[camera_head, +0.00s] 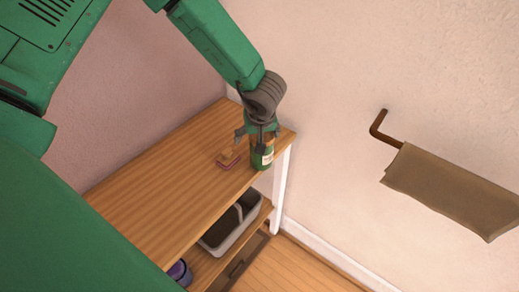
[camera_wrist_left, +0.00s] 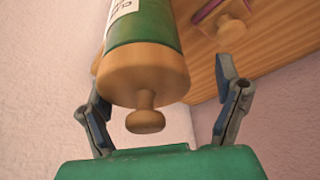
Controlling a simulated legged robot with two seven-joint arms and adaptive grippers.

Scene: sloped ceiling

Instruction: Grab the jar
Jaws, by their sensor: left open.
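The jar (camera_head: 262,157) is green with a pale label and stands upright on the wooden shelf top, near its far right end. In the left wrist view the jar (camera_wrist_left: 145,55) shows a wooden lid with a round knob (camera_wrist_left: 145,122). My left gripper (camera_head: 257,130) is above and around the top of the jar in the head view. In the left wrist view my left gripper (camera_wrist_left: 165,95) is open, its two fingers apart on either side of the lid. There is a clear gap between the right finger and the jar. My right gripper is not in view.
The wooden shelf top (camera_head: 165,190) is otherwise mostly clear. A grey bin (camera_head: 218,243) sits on the lower shelf. A wall-mounted holder with brown cloth or paper (camera_head: 445,190) sticks out at right.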

